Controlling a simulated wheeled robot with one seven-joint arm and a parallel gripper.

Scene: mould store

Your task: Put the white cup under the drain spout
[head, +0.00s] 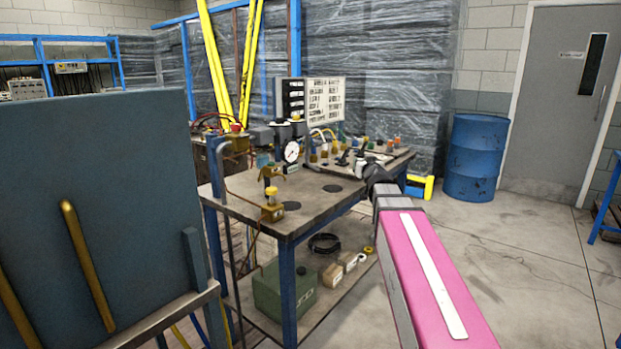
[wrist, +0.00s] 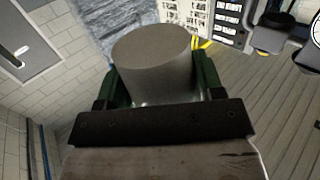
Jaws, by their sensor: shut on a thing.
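The white cup (wrist: 155,62) fills the middle of the wrist view, between the two green fingers of my gripper (wrist: 156,82). The fingers are shut on its sides. In the head view my gripper (head: 366,164) is small, at the right side of the workbench, with the pale cup (head: 360,170) at its end. The cup looks held above the bench top, but the gap is hard to judge. A brass valve fitting (head: 271,205) stands at the bench's front left edge; it may be the drain spout, but its outlet is too small to make out.
The workbench (head: 318,205) carries two dark discs (head: 291,206), a pressure gauge (head: 292,151) and several small fittings behind. Its front middle is mostly bare. A dark panel (head: 95,200) blocks the left foreground.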

